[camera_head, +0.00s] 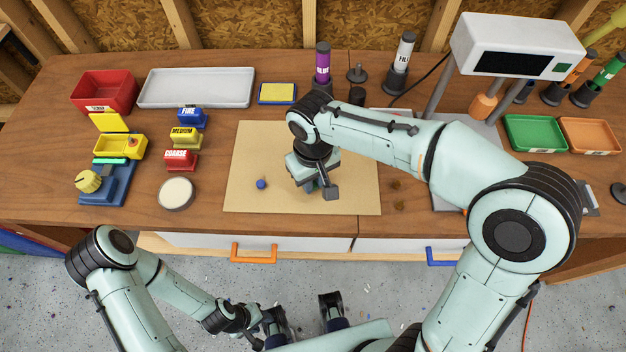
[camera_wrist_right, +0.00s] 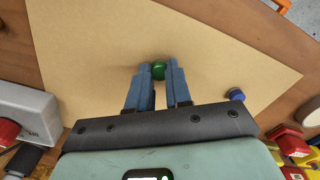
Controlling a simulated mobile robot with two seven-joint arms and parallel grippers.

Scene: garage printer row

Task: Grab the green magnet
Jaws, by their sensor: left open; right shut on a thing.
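The green magnet (camera_wrist_right: 158,70) is a small round green piece at the fingertips of my right gripper (camera_wrist_right: 159,74) in the right wrist view. The fingers press it from both sides, over the tan mat (camera_wrist_right: 90,50). In the head view my right gripper (camera_head: 311,186) is low over the mat, and the wrist largely hides the magnet. A blue magnet (camera_head: 261,184) lies on the mat to its left; it also shows in the wrist view (camera_wrist_right: 235,94). My left gripper (camera_head: 306,318) is open and empty in front of the bench, above the floor.
Red (camera_head: 181,161), yellow (camera_head: 185,138) and blue (camera_head: 193,118) labelled blocks and a round white-topped dish (camera_head: 176,193) stand left of the mat. A grey tray (camera_head: 196,88) and red bin (camera_head: 104,92) are behind. A machine with a display (camera_head: 514,45) stands right.

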